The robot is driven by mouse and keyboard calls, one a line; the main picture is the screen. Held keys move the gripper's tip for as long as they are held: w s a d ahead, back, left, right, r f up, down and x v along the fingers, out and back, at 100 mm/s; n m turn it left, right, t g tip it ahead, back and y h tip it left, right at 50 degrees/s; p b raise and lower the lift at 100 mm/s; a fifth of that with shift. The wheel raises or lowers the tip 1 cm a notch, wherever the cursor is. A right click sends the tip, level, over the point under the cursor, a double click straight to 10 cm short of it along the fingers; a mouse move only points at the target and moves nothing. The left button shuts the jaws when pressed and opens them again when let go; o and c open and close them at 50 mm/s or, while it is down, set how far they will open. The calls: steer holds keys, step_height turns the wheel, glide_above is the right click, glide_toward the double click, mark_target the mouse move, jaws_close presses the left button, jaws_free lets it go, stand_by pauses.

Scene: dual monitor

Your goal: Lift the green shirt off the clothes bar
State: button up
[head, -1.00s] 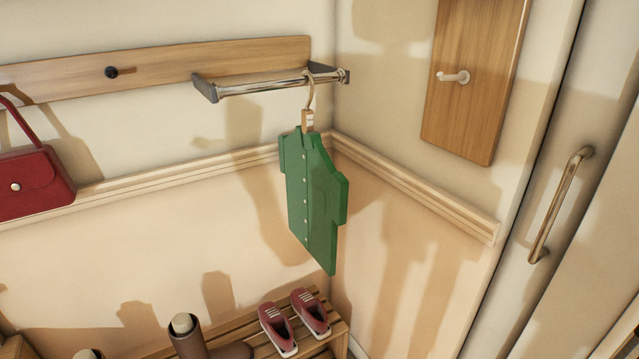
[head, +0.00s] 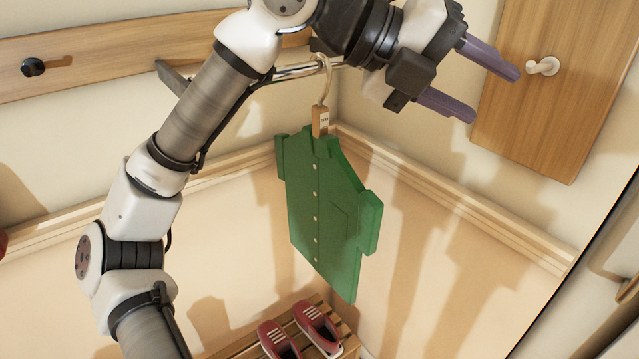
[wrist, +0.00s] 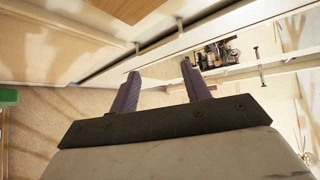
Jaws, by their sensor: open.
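The green shirt (head: 325,215) hangs upright from its hanger on the clothes bar in the head view. The hanger has a small wooden block (head: 320,121) at its neck and a hook (head: 325,75) over the bar. The metal clothes bar (head: 292,71) is partly hidden behind my arm. My gripper (head: 490,88) is open and empty, with purple fingers pointing right. It is above and to the right of the shirt in the picture, apart from it. In the wrist view my gripper's fingers (wrist: 159,88) are apart with nothing between them.
A wooden panel with a white peg (head: 543,66) is just right of my fingers. A dark knob (head: 33,67) sits on the wall board at left. Red shoes (head: 318,325) stand on a slatted rack below the shirt. Open space lies right of the shirt.

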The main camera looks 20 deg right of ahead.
steer(key=w+d+f+n+t+y, duration=0.35)
steer(key=w+f+n+y, duration=0.2)
steer(key=w+f, duration=0.2)
steer(key=n+t+y, duration=0.5)
steer(key=n+y, duration=0.1)
steer(key=y, duration=0.3)
glide_toward(336, 173)
steer(key=w+f, duration=0.1)
steer(key=w+f+p, duration=0.1)
steer(key=f, duration=0.1)
steer(key=w+f, duration=0.1)
steer(key=shift+f, duration=0.35)
steer(key=shift+p+x, duration=0.9)
steer(key=shift+x, duration=2.2)
jaws_close()
